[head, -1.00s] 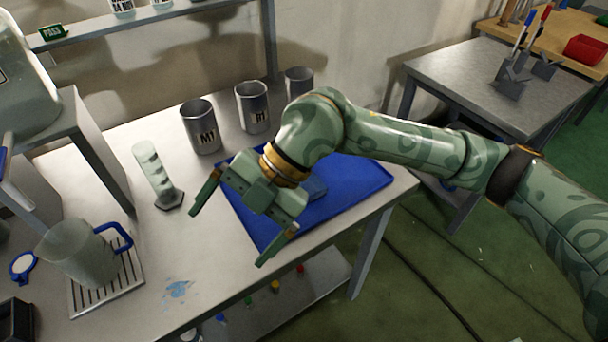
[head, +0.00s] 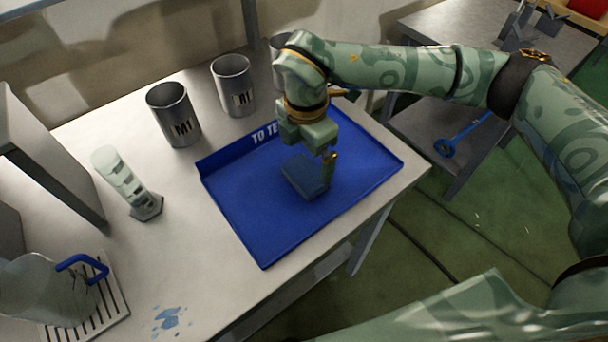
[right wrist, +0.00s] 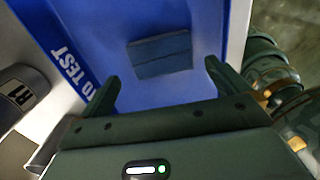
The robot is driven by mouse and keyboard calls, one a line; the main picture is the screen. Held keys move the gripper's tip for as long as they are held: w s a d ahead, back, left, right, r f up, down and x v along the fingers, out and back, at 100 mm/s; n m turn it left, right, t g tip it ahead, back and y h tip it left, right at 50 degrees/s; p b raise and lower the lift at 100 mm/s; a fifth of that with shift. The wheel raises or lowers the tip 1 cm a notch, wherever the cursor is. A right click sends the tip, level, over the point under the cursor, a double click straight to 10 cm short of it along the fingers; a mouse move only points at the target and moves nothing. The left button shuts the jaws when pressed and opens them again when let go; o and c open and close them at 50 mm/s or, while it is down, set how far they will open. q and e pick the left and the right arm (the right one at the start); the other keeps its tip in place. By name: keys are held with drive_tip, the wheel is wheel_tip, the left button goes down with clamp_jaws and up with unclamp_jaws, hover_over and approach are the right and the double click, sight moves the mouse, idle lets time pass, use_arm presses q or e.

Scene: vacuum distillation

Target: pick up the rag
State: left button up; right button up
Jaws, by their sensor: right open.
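The rag (head: 303,177) is a small folded blue-grey cloth lying flat on the blue tray (head: 262,235). It also shows in the right wrist view (right wrist: 160,54), lying just beyond the fingertips, roughly between their lines. My right gripper (head: 318,160) is over the tray at the rag's far right side, and one finger overlaps the rag's edge in the head view. In the right wrist view the right gripper (right wrist: 161,72) has its fingers spread with nothing between them. I cannot tell its exact height above the tray. My left gripper is not in view.
Metal cups marked M1 (head: 173,114) and R1 (head: 233,86) stand behind the tray, with another partly hidden by my arm. A graduated cylinder (head: 128,183) stands to the left. A jug (head: 45,290) sits on a slotted drain plate. A blue spill (head: 167,318) marks the front.

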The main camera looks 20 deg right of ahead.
sight(305, 173)
drive_tip(key=shift+s+f, duration=0.15)
drive_tip(key=shift+f, duration=0.35)
wheel_tip(305, 173, down, 5)
drive_tip(key=shift+a+r+b, duration=0.1)
drive_tip(key=shift+r+b, duration=0.05)
drive_tip(key=shift+b, duration=0.7)
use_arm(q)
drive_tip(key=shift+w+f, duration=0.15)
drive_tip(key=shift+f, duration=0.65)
use_arm(e)
drive_tip(key=shift+r, duration=0.1)
drive_tip(key=c, duration=0.8)
drive_tip(key=shift+r, duration=0.1)
